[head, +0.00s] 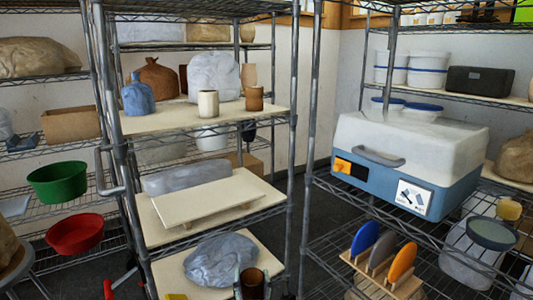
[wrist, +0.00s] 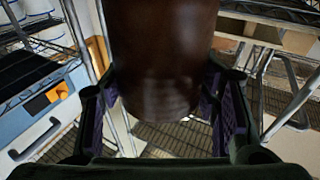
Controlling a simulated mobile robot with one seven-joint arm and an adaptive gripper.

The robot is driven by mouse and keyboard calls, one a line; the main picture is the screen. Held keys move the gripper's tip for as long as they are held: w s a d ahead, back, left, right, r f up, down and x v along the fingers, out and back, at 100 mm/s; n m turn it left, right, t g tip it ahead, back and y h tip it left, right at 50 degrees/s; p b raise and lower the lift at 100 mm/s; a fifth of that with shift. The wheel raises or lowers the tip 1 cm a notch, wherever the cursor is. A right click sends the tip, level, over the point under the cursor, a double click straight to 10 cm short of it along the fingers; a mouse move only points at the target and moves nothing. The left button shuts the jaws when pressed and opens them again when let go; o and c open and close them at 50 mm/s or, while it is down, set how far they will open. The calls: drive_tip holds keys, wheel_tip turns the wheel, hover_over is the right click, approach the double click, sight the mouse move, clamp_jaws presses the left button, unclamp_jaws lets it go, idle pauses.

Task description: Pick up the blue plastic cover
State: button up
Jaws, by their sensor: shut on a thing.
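My gripper (head: 252,276) is at the bottom of the head view, shut on a dark brown cup (head: 251,288). In the wrist view the brown cup (wrist: 163,60) sits upright-looking between the two fingers, filling the gap. A bluish-grey plastic-wrapped lump (head: 212,262) lies on the low shelf, just left of my gripper. Another bluish-grey plastic-covered slab (head: 187,177) lies on the middle shelf. I cannot tell which of these is the blue plastic cover.
A wire rack (head: 301,130) stands close by my gripper. A white and blue kiln-like box (head: 410,150) and a rack of coloured discs (head: 383,255) stand at right. Green (head: 57,180) and red (head: 75,232) bowls are at left. Dark floor shows between the racks.

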sight(262, 298)
drive_tip(key=shift+m+h, duration=0.5)
drive_tip(key=shift+h, duration=0.4)
drive_tip(key=d+f, duration=0.1)
drive_tip(key=f, duration=0.5)
drive_tip(key=w+d+f, duration=0.1)
drive_tip(key=f, duration=0.1)
drive_tip(key=shift+d+f, duration=0.3)
drive_tip(key=shift+f, duration=0.1)
drive_tip(key=f, duration=0.1)
drive_tip(key=d+f, duration=0.1)
drive_tip(key=f, duration=0.1)
drive_tip(key=shift+w+d+f+h, duration=0.1)
drive_tip(key=shift+d+f+h, duration=0.2)
drive_tip(key=s+d+f+m+h, duration=0.2)
drive_tip(key=s+d+m+h, duration=0.25)
drive_tip(key=s+d, duration=0.35)
drive_tip(key=a+h, duration=0.1)
drive_tip(key=a, duration=0.7)
drive_tip(key=shift+s+n, duration=0.35)
drive_tip(key=shift+s, duration=0.1)
